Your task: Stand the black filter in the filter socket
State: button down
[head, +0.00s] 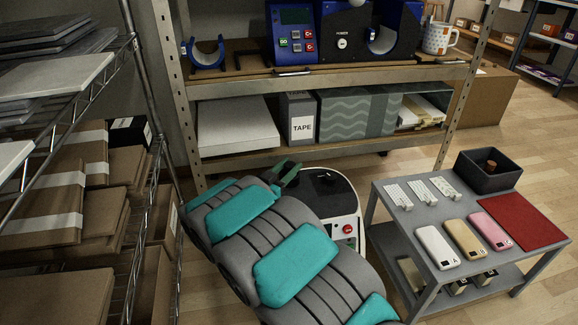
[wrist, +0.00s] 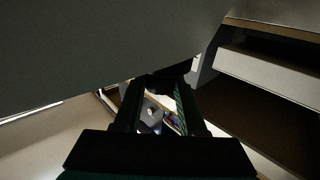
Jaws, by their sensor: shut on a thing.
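My gripper (wrist: 165,82) reaches forward in the wrist view, its two dark fingers shut on a dark piece, taken as the black filter (wrist: 174,74). The piece is in deep shadow, so its shape and tilt are unclear. In the head view my gripper (head: 287,174) shows as a dark green part beyond my grey and teal arm, below the lower shelf; the filter cannot be made out there. I cannot pick out the filter socket for sure in either view. The blue mug press (head: 345,32) stands on the upper shelf, with an empty blue cradle (head: 205,54) to its left.
A patterned mug (head: 438,38) stands right of the press. The lower shelf holds a TAPE box (head: 299,117) and a wavy-patterned box (head: 357,113). A grey side table (head: 408,228) at right carries phones, a red mat (head: 515,222) and a black bin (head: 488,182). A loaded rack stands left.

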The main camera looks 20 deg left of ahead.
jog(key=shift+c, duration=2.4)
grip_release()
jog(key=shift+r, duration=0.3)
jog(key=v, duration=1.2)
jog(key=shift+p, duration=0.3)
